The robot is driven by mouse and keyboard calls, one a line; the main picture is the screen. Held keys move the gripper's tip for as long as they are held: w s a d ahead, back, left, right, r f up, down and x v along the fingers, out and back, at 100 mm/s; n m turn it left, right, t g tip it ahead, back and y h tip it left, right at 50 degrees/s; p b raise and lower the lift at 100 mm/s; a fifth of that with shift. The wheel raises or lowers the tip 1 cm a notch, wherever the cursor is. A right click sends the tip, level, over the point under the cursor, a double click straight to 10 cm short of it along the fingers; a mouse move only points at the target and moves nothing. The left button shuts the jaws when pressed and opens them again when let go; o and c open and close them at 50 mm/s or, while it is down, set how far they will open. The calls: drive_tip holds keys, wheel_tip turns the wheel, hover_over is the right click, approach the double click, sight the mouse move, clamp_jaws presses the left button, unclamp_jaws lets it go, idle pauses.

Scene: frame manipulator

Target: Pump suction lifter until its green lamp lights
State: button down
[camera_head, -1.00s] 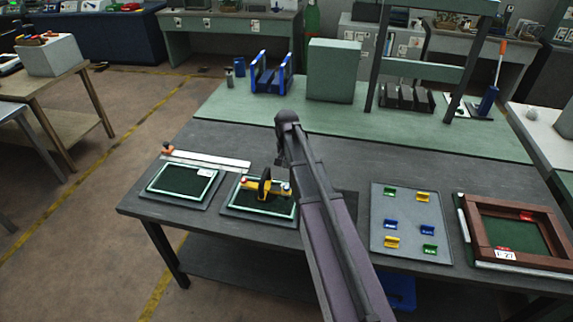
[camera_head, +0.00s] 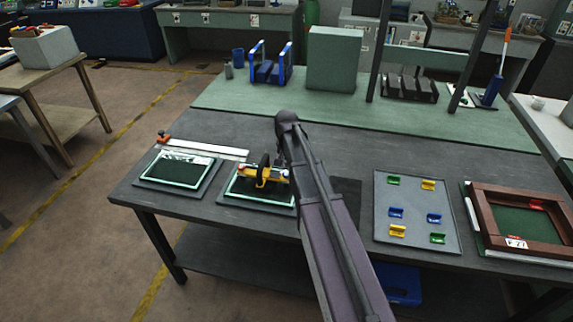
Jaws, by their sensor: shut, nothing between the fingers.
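The suction lifter (camera_head: 250,170) is yellow with a dark upright handle. It lies on a dark panel with a pale green border (camera_head: 234,187) near the front edge of the grey workbench. A small red spot shows near its right end. No lit green lamp can be made out at this size. My gripper (camera_head: 281,160) is at the right end of the lifter, shut and holding nothing. My arm partly hides it, and I cannot tell whether it touches the lifter.
A second green-bordered panel (camera_head: 176,169) lies to the left, with a long pale bar (camera_head: 205,147) behind. A grey tray (camera_head: 416,212) with several coloured clips and a brown wooden frame (camera_head: 485,213) lie to the right. The bench's middle is mostly clear.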

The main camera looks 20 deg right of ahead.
sight(287, 175)
drive_tip(key=shift+f+b, duration=1.1)
drive_tip(key=shift+f, duration=0.3)
drive_tip(key=shift+f+b, duration=0.95)
drive_tip(key=shift+b, duration=0.05)
drive_tip(key=shift+s+f, duration=0.1)
drive_tip(key=shift+s, duration=0.05)
drive_tip(key=shift+f, duration=0.1)
wheel_tip(287, 175, up, 14)
drive_tip(key=p, duration=1.4)
drive_tip(key=shift+s, duration=0.15)
